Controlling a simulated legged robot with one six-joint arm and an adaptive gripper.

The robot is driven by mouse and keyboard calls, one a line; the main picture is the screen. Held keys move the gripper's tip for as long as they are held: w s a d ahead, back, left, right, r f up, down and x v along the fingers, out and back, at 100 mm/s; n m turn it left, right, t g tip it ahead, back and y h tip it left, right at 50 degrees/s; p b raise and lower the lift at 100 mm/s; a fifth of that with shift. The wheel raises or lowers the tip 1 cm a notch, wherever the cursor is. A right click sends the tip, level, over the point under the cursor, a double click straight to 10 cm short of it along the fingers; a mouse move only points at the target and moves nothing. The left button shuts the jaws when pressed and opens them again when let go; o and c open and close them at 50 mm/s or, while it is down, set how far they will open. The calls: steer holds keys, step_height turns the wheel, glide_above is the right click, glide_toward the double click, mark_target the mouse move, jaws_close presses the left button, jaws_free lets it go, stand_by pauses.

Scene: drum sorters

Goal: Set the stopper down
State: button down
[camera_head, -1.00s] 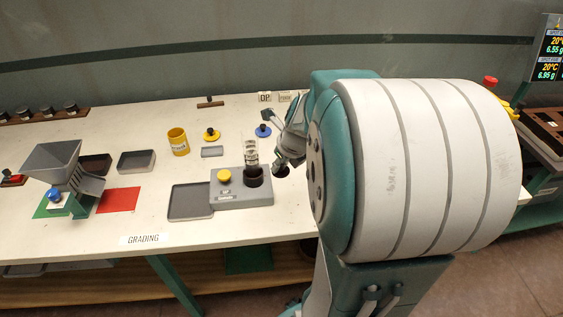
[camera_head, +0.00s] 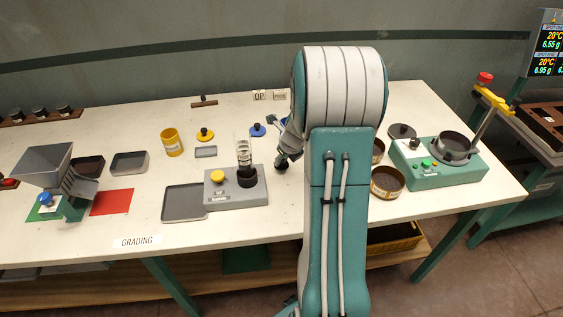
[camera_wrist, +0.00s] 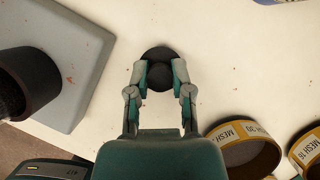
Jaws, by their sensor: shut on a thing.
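The stopper (camera_wrist: 160,54) is a round black piece with a dark knob, seen from above in the wrist view. My gripper (camera_wrist: 160,76) is shut on it, one fingertip on each side of the knob. In the head view my gripper (camera_head: 286,157) is low over the white table, just right of the grey tapper unit (camera_head: 232,193). The stopper shows there as a small dark shape (camera_head: 282,167) under the fingers. It is at or very close to the tabletop; I cannot tell if it touches.
Mesh sieves (camera_head: 387,183) and a green machine (camera_head: 437,170) stand to the right. A blue-knobbed piece (camera_head: 257,130) lies behind. Bare tabletop surrounds the stopper.

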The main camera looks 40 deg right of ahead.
steer(key=shift+d+f, duration=0.2)
steer(key=shift+f, duration=0.5)
steer(key=shift+a, duration=0.4)
steer(key=c, duration=0.5)
jaws_free()
steer(key=shift+d, duration=0.2)
